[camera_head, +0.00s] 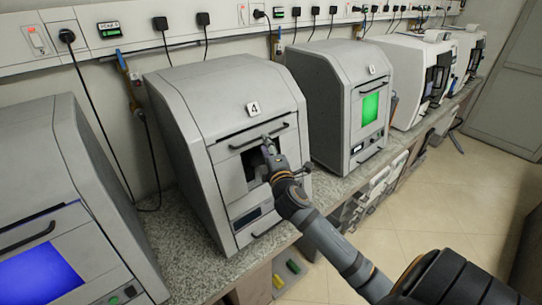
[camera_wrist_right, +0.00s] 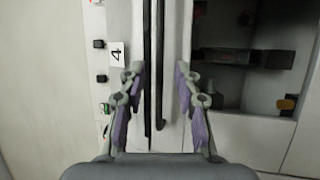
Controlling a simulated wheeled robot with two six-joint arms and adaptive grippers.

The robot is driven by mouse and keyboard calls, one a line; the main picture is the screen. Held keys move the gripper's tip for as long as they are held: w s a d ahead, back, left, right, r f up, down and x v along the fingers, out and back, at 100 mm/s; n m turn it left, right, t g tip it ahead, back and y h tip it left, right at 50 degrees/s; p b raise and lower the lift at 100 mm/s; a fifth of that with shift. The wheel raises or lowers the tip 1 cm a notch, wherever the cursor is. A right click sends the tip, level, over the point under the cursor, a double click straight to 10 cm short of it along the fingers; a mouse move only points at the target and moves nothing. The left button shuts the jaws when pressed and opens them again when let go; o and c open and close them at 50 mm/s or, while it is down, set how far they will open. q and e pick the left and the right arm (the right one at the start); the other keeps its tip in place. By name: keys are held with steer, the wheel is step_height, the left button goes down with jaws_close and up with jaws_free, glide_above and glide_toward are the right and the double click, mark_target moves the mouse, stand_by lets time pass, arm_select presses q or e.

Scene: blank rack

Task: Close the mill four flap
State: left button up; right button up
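Mill four (camera_head: 195,85) is a grey machine with a "4" label on its upper front; the label also shows in the right wrist view (camera_wrist_right: 117,53). Its flap handle (camera_head: 240,144) is a dark bar across the upper front, above a dark opening (camera_head: 252,168), so the flap stands open. My right gripper (camera_head: 267,147) is at the front of the mill by the handle and hides part of it. In the right wrist view, the right gripper (camera_wrist_right: 158,75) has its fingers spread, with the dark handle bar (camera_wrist_right: 159,100) between them and gaps showing on both sides. My left gripper is out of view.
A similar mill with a blue screen (camera_head: 40,275) stands at the left, and one with a green screen (camera_head: 370,107) at the right. White machines (camera_head: 415,60) stand farther along the bench. Cables hang from the wall rail. The floor (camera_head: 450,190) at the right is clear.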

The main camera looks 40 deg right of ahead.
steer(key=v, duration=0.8)
steer(key=d+f+m+g+b, duration=0.1)
steer(key=d+f+g, duration=0.1)
steer(key=f, duration=0.9)
steer(key=d+f+m+g+b, duration=0.1)
steer(key=d+f+g, duration=0.1)
steer(key=f, duration=1)
steer(key=s+f+m+g+y+b, duration=0.1)
steer(key=s+f+m+g, duration=0.15)
steer(key=f, duration=0.75)
steer(key=s+f+m+g+y, duration=0.15)
steer(key=s+f, duration=0.25)
steer(key=f, duration=0.7)
steer(key=s+a+f+m+g+b, duration=0.25)
steer(key=s+f+g, duration=0.25)
steer(key=s+f, duration=1.1)
steer(key=s+a+f+m+g+y, duration=0.1)
steer(key=s+a+f+m, duration=0.1)
steer(key=s+f, duration=0.3)
steer(key=s+a+f+m+g+y, duration=0.1)
steer(key=s+f, duration=0.5)
steer(key=s, duration=0.6)
steer(key=a+m+g, duration=0.1)
steer(key=a+m, duration=0.1)
steer(key=a, duration=0.1)
steer(key=shift+s+b, duration=0.3)
steer(key=shift+s+f+y, duration=0.1)
steer(key=shift+y, duration=0.15)
